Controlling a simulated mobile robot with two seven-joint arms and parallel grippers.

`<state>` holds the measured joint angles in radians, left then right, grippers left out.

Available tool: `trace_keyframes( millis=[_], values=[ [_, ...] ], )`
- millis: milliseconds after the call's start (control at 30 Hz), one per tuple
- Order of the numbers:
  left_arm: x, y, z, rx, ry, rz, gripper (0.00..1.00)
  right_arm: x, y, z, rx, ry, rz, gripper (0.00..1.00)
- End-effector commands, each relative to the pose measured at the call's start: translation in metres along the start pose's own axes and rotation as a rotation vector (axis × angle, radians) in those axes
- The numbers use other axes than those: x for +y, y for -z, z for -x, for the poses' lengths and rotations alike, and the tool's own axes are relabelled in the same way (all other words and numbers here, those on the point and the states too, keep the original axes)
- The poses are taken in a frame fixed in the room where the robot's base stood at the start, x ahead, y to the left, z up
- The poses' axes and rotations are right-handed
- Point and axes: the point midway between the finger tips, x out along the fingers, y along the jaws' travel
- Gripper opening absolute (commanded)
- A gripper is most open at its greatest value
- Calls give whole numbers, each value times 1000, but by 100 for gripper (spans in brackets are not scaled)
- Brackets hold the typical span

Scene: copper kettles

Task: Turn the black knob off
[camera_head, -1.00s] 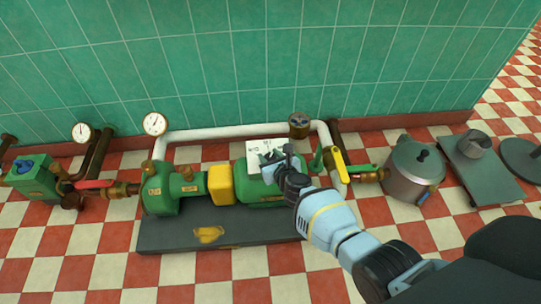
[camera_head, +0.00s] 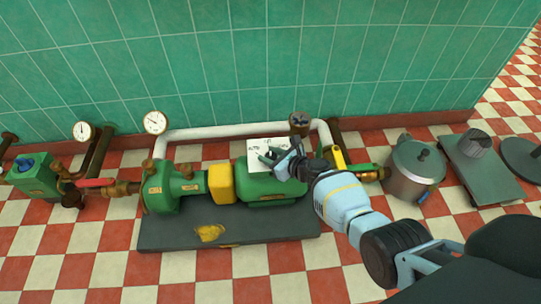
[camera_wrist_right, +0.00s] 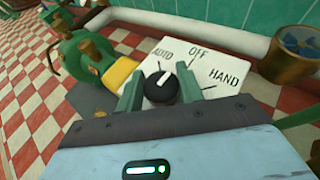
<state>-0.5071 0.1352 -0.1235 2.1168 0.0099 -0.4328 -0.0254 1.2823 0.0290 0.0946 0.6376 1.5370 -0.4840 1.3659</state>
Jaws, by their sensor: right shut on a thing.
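The black knob (camera_wrist_right: 160,86) sits on a white panel (camera_wrist_right: 209,77) marked AUTO, OFF and HAND in the right wrist view. Its white pointer tilts up and slightly right, roughly between AUTO and OFF. My right gripper (camera_wrist_right: 159,88) is shut on the knob, one green finger at each side. My left gripper is not in view.
A green pump (camera_head: 167,187) with a yellow coupling (camera_head: 221,184) rests on a dark base (camera_head: 180,235). A white pipe (camera_head: 230,130) runs behind it. A yellow lever (camera_head: 339,158) and a metal pot (camera_head: 416,170) are close to my right arm. The checkered floor in front is clear.

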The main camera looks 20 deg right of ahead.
Motion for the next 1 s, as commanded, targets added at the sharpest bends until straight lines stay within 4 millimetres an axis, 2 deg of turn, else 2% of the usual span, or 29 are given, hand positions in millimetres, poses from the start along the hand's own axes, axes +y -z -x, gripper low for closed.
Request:
trace_keyframes(
  millis=[667,700,867,1000],
  values=[
    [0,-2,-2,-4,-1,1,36,0,1,0,2,-62,25,14],
    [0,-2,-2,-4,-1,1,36,0,1,0,2,-62,25,38],
    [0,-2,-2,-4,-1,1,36,0,1,0,2,-61,25,59],
    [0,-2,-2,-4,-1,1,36,0,0,0,1,-61,26,59]
  ],
)
